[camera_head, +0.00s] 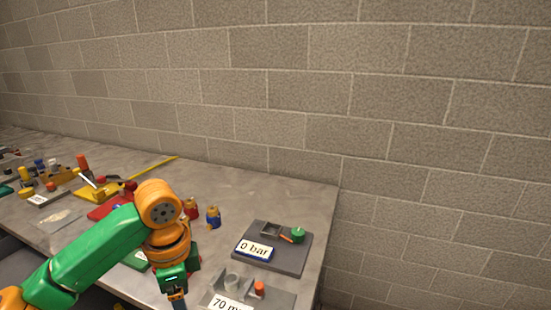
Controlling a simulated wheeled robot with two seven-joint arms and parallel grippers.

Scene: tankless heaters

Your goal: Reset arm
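My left arm comes in from the left over the workbench (270,195), in green and orange links. My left gripper (177,297) points down at the bottom edge of the picture, in front of the bench items. Its fingertips are cut off or too small to tell apart, so I cannot see whether it is open or holds anything. My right gripper is out of view.
A dark plate (285,262) with a "0 bar" label and a green knob (298,235) lies near the bench's right end. A grey plate with a "70" label (228,303) is closer. Red and blue fittings (213,216) stand behind my arm. Tools clutter the left. A block wall (300,90) backs the bench.

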